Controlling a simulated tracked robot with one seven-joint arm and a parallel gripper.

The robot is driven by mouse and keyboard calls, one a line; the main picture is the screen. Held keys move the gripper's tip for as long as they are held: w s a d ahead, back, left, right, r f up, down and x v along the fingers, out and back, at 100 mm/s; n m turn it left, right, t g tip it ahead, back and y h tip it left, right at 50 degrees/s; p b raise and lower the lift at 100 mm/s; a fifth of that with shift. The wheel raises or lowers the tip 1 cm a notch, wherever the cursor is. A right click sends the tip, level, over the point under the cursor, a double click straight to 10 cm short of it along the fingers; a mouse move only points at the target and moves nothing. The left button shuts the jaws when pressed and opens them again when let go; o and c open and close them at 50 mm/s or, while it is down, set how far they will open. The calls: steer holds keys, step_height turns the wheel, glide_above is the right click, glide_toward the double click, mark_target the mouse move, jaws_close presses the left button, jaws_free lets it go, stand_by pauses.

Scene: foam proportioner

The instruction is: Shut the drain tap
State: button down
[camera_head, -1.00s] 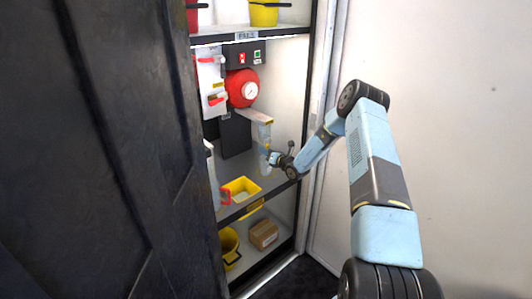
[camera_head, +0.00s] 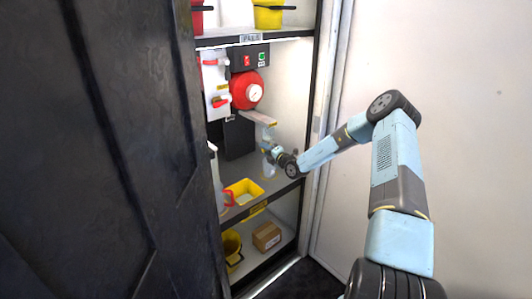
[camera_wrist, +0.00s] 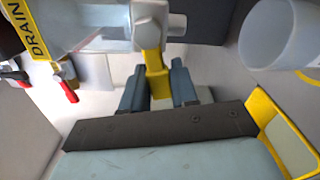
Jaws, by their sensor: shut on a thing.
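The drain tap shows in the wrist view as a pale grey body (camera_wrist: 152,22) with a short yellow lever (camera_wrist: 155,72) hanging from it. A yellow label reading DRAIN (camera_wrist: 28,32) is at upper left, beside a clear cylinder. My gripper (camera_wrist: 158,88) has its two blue-grey fingers on either side of the yellow lever and is shut on it. In the head view, my gripper (camera_head: 269,150) reaches into the cabinet below the beige bracket (camera_head: 258,118). The tap itself is largely hidden there by my gripper.
A red round unit with a gauge (camera_head: 246,90) and a grey panel with red handles (camera_head: 215,90) are on the left. A yellow tray (camera_head: 244,190) stands on the shelf below. A pale cup-like vessel (camera_wrist: 268,36) is close at upper right. The dark door (camera_head: 100,150) stands at left.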

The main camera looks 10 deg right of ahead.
steer(key=shift+d+r+m, duration=0.1)
steer(key=shift+r+m, duration=0.15)
steer(key=shift+m, duration=0.45)
steer(key=shift+d+r+m, duration=0.1)
steer(key=shift+r+m, duration=0.15)
steer(key=shift+m, duration=0.45)
steer(key=c, duration=1.2)
jaws_free()
steer(key=shift+c, duration=0.2)
steer(key=shift+o, duration=1.4)
steer(key=shift+a, duration=0.1)
steer(key=v, duration=1.3)
steer(key=shift+s+d, duration=0.2)
steer(key=shift+s, duration=0.15)
